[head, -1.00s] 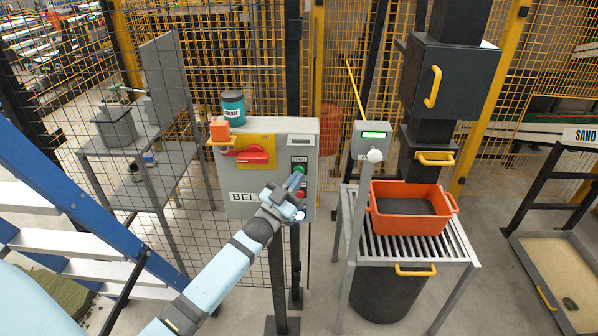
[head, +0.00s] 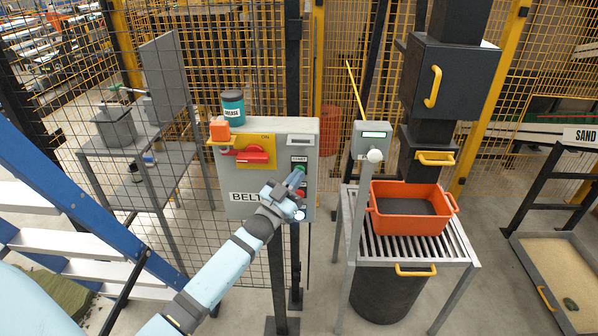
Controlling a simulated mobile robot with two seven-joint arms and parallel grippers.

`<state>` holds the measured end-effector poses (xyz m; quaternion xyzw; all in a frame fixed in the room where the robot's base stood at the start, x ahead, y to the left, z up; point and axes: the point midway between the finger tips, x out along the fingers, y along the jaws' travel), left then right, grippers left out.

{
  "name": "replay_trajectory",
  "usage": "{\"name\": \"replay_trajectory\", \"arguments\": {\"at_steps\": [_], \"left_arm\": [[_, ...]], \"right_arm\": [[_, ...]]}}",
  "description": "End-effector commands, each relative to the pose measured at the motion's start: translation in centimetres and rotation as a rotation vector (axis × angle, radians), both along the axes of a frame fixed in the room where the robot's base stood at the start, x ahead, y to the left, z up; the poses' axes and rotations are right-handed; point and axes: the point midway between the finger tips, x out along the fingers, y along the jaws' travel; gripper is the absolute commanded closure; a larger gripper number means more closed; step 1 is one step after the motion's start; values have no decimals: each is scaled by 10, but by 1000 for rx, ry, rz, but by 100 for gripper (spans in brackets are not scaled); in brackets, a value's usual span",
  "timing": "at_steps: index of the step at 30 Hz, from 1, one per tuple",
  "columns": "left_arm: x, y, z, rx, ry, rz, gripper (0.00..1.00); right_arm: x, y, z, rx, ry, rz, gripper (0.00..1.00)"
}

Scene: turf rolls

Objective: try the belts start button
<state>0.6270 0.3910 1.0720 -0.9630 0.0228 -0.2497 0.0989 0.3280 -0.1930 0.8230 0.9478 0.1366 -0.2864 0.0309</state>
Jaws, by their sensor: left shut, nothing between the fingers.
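The grey belts control box (head: 240,180) stands on a post in the middle of the head view. On its right side is a green start button (head: 300,168) under a START label. A red button (head: 303,194) sits below it. My left gripper (head: 296,178) is shut and empty, with its fingertips at the lower edge of the green button. I cannot tell whether they touch it or press it. The gripper partly hides the green and red buttons. A red rotary switch (head: 252,155) sits on a yellow plate at the box's upper left. My right gripper is not in view.
An orange padlock-like block (head: 219,129) and a grease tin (head: 232,108) are at the box's top left. A blue ladder (head: 75,205) is at left.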

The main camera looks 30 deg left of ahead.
Motion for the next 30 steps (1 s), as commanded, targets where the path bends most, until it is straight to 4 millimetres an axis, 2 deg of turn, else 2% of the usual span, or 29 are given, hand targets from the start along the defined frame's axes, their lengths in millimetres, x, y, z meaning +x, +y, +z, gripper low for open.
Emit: {"name": "replay_trajectory", "arguments": {"at_steps": [30], "left_arm": [[5, 3, 0, 0, 0, 0, 100]], "right_arm": [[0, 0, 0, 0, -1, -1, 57]]}}
